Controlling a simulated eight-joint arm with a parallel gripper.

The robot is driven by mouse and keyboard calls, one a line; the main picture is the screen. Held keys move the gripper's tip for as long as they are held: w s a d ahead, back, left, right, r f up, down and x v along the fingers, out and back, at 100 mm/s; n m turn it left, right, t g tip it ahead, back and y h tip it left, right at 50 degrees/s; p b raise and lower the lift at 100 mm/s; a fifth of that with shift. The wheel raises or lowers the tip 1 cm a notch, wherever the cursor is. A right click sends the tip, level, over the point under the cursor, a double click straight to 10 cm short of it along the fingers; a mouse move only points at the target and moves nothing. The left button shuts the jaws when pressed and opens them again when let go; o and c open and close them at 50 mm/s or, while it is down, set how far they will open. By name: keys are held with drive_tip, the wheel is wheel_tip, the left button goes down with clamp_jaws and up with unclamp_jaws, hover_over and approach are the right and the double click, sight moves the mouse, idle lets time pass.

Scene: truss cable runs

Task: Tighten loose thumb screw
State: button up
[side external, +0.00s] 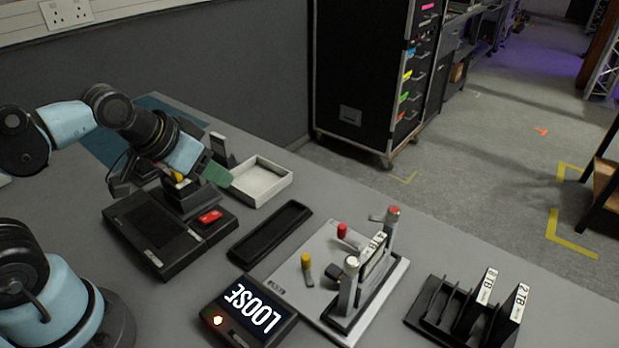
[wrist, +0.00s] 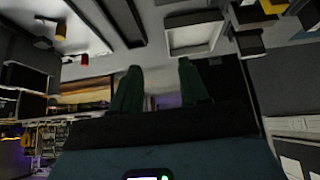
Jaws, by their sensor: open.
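A small display (side external: 255,312) at the front reads "LOOSE" and has a lit orange lamp. Behind it, a pale board (side external: 318,255) carries an upright fixture (side external: 372,265) with a white-topped post (side external: 350,265) and a red-topped post (side external: 393,212). A red knob (side external: 342,230) and a yellow knob (side external: 306,261) stand on the board; I cannot tell which part is the loose thumb screw. My gripper (side external: 216,174) is left of the board, above the table near the white tray. In the wrist view its green fingers (wrist: 158,78) are apart with nothing between them.
A white tray (side external: 284,186) and a long dark tray (side external: 238,252) lie between my gripper and the board. A black device (side external: 150,243) with a red button sits below my arm. A rack (side external: 430,322) with labelled drives stands right. A wheeled case (side external: 352,110) stands beyond the table.

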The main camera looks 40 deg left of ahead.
drive_tip(key=shift+o, duration=0.3)
wheel_tip(320, 180, up, 11)
drive_tip(key=m+g, duration=0.7)
drive_tip(key=m, duration=1.3)
hover_over(394, 210)
wheel_tip(394, 210, down, 12)
drive_tip(key=shift+r, duration=0.1)
clamp_jaws()
